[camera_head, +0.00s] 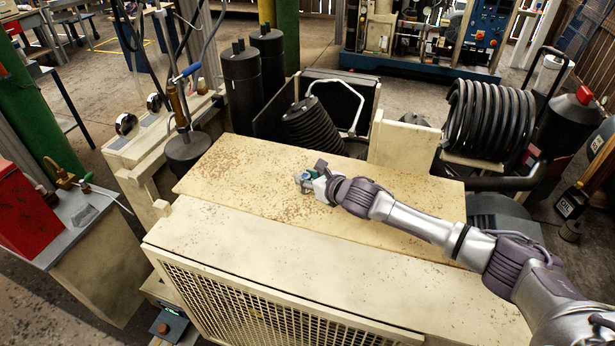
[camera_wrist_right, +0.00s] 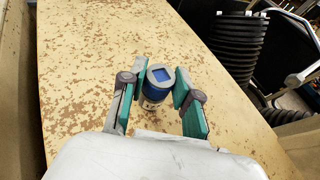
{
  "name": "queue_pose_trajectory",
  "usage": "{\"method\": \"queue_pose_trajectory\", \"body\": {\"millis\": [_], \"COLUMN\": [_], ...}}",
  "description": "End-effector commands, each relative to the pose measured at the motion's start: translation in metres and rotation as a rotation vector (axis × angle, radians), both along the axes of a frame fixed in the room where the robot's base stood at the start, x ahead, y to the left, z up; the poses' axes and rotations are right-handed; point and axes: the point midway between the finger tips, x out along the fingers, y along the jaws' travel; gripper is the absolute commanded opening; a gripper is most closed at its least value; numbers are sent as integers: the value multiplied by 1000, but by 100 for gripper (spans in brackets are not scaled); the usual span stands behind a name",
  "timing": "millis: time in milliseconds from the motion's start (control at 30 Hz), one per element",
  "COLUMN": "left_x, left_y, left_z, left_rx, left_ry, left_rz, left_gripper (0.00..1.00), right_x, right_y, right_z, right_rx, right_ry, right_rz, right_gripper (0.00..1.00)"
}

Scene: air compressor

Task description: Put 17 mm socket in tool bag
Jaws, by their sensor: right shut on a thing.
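The socket (camera_wrist_right: 156,92) is a short metal cylinder with a blue band and a square opening on top. It stands upright between the green-padded fingers of my right gripper (camera_wrist_right: 161,76) in the right wrist view. The fingers are shut on it. In the head view my right gripper (camera_head: 307,179) is low over the worn beige panel (camera_head: 245,160), and the socket is too small to make out clearly. I cannot tell whether the socket touches the panel. I cannot make out a tool bag in either view. My left gripper is not in view.
Black ribbed cylinder parts (camera_head: 313,124) and a beige upright plate (camera_head: 403,146) stand behind the panel. A black coiled hose (camera_head: 487,120) is at the right. A red box (camera_head: 25,210) sits on a grey bench at the left. Most of the panel is bare.

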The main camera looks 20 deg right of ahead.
Motion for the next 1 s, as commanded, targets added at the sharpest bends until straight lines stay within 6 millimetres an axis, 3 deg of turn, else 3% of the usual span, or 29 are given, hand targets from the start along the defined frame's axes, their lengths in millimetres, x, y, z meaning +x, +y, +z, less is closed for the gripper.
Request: {"method": "queue_pose_trajectory", "body": {"millis": [267, 300, 433, 800, 1000], "left_x": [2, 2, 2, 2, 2], "left_y": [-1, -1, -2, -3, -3], "left_z": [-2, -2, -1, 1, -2], "left_rx": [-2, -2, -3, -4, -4], "left_ry": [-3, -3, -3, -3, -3], "left_rz": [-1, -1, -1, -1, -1], "left_gripper": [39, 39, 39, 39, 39], "right_x": [0, 0, 0, 0, -24], "right_y": [0, 0, 0, 0, -11], "right_z": [-3, -3, -3, 3, 10], "right_rx": [0, 0, 0, 0, -4], "right_ry": [0, 1, 1, -1, 0], "right_rz": [0, 0, 0, 0, 2], "right_gripper": [0, 33, 55, 57, 57]}}
